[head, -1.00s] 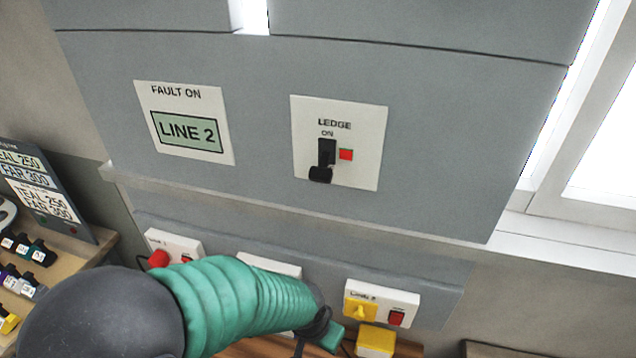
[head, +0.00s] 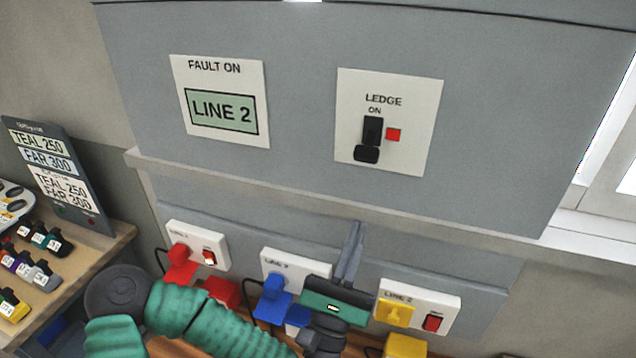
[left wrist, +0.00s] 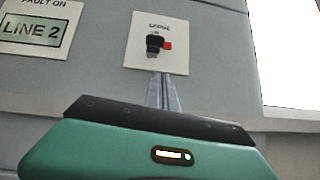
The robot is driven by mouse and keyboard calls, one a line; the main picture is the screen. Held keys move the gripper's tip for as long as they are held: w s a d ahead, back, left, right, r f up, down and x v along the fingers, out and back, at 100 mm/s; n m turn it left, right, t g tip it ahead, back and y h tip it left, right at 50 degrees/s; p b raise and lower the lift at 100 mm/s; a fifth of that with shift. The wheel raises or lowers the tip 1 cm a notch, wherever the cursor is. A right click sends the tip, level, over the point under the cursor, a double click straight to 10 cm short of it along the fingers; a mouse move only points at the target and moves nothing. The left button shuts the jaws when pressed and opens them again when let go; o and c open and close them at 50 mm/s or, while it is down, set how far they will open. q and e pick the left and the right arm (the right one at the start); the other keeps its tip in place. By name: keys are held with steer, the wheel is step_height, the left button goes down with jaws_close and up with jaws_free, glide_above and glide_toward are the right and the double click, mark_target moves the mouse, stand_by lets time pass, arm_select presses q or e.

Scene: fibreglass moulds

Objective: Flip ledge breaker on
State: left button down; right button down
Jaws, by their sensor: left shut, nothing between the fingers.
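The ledge breaker (head: 371,131) is a black switch on a white plate labelled LEDGE and ON, on the grey wall panel. Its black handle (head: 366,154) sits at the low end, away from the ON mark, with a red square beside it. The breaker also shows in the left wrist view (left wrist: 154,43), above the fingers. My left gripper (head: 356,228) is shut and empty, fingers pointing up, below the breaker and apart from it. In the left wrist view its fingers (left wrist: 163,80) are together just under the plate's lower edge. My right gripper is in neither view.
A FAULT ON plate with a LINE 2 display (head: 221,112) is left of the breaker. A ledge (head: 250,190) runs beneath the panel. Below are sockets with red (head: 181,264), blue (head: 275,297) and yellow (head: 394,312) plugs. A sign (head: 58,178) and small coloured blocks stand at left.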

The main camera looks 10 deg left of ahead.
mark_target(369, 146)
arm_select(q)
steer(key=w+r+n+y+p, duration=0.1)
steer(key=w+r, duration=0.2)
steer(key=r, duration=0.1)
steer(key=w+r+n+t+y+p, duration=0.1)
steer(key=w+r+p, duration=0.1)
steer(key=w+r, duration=0.1)
steer(key=shift+w+r+p, duration=0.3)
steer(key=shift+w+r, duration=0.05)
steer(key=shift+w, duration=0.15)
stand_by(0.3)
